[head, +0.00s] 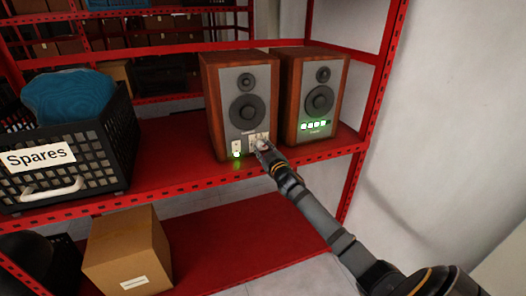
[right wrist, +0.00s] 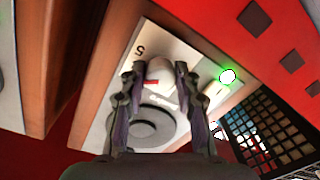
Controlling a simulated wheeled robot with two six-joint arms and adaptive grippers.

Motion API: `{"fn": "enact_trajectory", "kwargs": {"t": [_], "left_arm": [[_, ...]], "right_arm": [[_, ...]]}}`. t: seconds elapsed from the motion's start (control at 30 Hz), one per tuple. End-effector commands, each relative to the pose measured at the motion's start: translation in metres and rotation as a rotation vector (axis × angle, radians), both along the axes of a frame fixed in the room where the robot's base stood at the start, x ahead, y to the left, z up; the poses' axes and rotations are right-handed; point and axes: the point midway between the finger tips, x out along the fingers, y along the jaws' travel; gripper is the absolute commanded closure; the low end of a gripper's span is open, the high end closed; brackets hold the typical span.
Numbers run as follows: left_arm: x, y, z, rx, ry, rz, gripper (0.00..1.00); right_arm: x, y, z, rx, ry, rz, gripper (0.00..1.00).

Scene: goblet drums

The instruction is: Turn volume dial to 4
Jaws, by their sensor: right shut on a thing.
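Two wooden speakers with grey fronts stand side by side on the red shelf. The left speaker (head: 221,97) has a pale control panel low on its front with a small dial, mostly hidden by my right gripper (head: 262,146). In the right wrist view the fingers of my right gripper (right wrist: 162,78) are shut on the pale dial knob (right wrist: 158,70), one on each side. A red mark shows on the knob, and a "5" (right wrist: 139,50) is printed beside it; other numbers are hidden. The right speaker (head: 291,88) shows a row of several lit green squares (head: 313,125).
A green light (right wrist: 228,76) glows beside the dial. A black "Spares" crate (head: 118,128) with a blue object stands left on the same shelf. A cardboard box (head: 127,248) is on the shelf below. A red upright (head: 374,105) bounds the right side.

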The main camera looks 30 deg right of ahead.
Motion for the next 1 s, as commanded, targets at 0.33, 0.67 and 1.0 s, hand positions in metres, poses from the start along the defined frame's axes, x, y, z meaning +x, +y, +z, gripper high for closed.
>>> {"fn": "enact_trajectory", "kwargs": {"t": [0.33, 0.67, 1.0], "left_arm": [[0.0000, 0.0002, -0.0020, 0.000, 0.000, 0.000, 1.00], [0.0000, 0.0002, -0.0019, 0.000, 0.000, 0.000, 1.00], [-0.0006, 0.0024, -0.0018, 0.003, 0.000, -0.001, 1.00]], "right_arm": [[-0.0005, -0.0003, -0.0028, 0.026, -0.001, -0.002, 1.00], [-0.0005, -0.0004, -0.0027, 0.024, -0.001, -0.001, 0.54], [-0.0006, 0.0000, -0.0010, 0.023, -0.004, -0.001, 0.46]]}}
